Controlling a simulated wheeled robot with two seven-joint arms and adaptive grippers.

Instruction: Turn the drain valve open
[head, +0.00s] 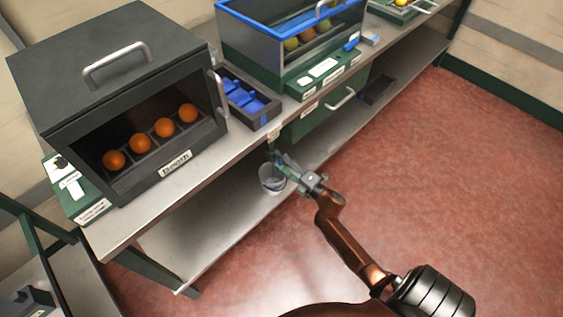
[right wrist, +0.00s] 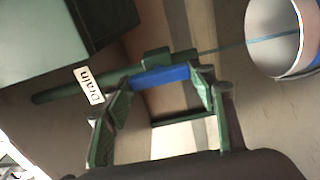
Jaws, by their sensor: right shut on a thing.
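The drain valve (right wrist: 70,91) is a green pipe with a blue handle (right wrist: 160,77), beside a white "Drain" label (right wrist: 88,86) in the right wrist view. My right gripper (right wrist: 162,88) has its green fingers at the two ends of the blue handle, shut on it. In the head view my right gripper (head: 281,160) reaches under the table's front edge, and the valve is too small and covered to make out. A thin bluish line, perhaps water, runs from near the valve to a pale bucket (right wrist: 257,50). My left gripper is not in view.
The bucket (head: 268,184) stands on the lower shelf (head: 205,235) below the gripper. Above on the table are a dark booth (head: 190,65) with several oranges, a blue tray (head: 262,108) and a blue-rimmed bin (head: 250,45). The red floor at right is clear.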

